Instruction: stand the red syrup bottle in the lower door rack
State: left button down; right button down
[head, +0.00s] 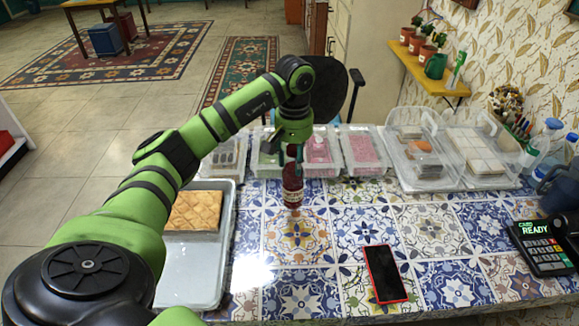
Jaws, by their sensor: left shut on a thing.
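The red syrup bottle (292,190) is dark red with a pale label and is upright over the tiled counter. My left gripper (294,150) is shut on the bottle's upper part from above. The bottle's top is hidden by the fingers. I cannot tell whether its base touches the tiles. The lower door rack is not in view. My right gripper is not in view.
Clear containers (362,150) line the counter's back edge. Lidded boxes (420,160) stand at the back right. A metal tray (225,262) with a pastry is at left. A phone (385,274) and a card reader (548,248) lie on the tiles (440,235).

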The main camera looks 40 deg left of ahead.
aim_at(290, 171)
pick_arm(q)
jog(key=shift+s+a+f, duration=0.1)
jog(key=shift+a+f, duration=0.25)
jog(key=shift+a, duration=0.05)
notch_tip(290, 171, down, 3)
jog(key=shift+f+p, duration=0.1)
jog(key=shift+p, duration=0.7)
jog(key=shift+f, duration=0.3)
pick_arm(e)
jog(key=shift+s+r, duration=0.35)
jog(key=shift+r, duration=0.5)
pick_arm(q)
jog(key=shift+f, duration=0.2)
jog(key=c, duration=0.7)
grip_release()
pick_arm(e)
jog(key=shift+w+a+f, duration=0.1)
pick_arm(q)
jog(key=shift+r, duration=0.15)
